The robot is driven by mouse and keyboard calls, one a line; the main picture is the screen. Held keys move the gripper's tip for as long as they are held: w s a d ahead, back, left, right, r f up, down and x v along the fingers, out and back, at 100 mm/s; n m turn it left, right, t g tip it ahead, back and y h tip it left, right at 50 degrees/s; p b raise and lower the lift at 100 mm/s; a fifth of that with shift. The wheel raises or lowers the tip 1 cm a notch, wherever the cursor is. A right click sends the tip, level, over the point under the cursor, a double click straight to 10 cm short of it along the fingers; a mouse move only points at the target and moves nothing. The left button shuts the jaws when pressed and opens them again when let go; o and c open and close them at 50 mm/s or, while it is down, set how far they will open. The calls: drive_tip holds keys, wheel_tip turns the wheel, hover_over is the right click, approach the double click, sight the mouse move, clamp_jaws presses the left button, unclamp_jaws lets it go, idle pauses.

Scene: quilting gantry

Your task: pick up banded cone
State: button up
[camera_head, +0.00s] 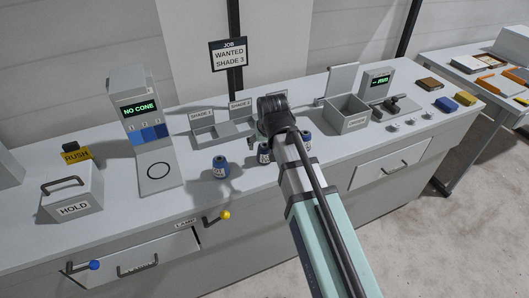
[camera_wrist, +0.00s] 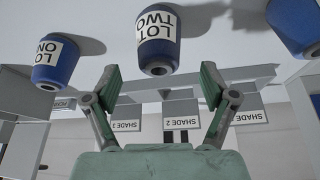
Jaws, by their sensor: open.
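Three blue cones with white labels stand on the grey bench. In the wrist view, which is upside down, the LOT TWO cone (camera_wrist: 157,52) is at top centre, the LOT ONE cone (camera_wrist: 55,62) is at left, and a third cone (camera_wrist: 297,25) is cut off at right. In the head view one cone (camera_head: 220,167) stands clear on the left; the others, at centre (camera_head: 264,155) and right (camera_head: 304,138), are partly behind my arm. My gripper (camera_wrist: 160,80) is open and empty, its fingers spread either side of the LOT TWO cone's line. I cannot tell which cone is banded.
Behind are shade trays (camera_head: 207,135), with SHADE 3 mostly hidden by my arm. A reader (camera_head: 138,108) shows NO CONE. A HOLD box (camera_head: 72,195), an open grey bin (camera_head: 347,113) and knobs (camera_head: 410,118) stand around.

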drive_tip(key=shift+p+x, duration=0.95)
drive_tip(key=shift+x, duration=1.85)
drive_tip(key=shift+d, duration=0.1)
drive_tip(key=c, duration=1.3)
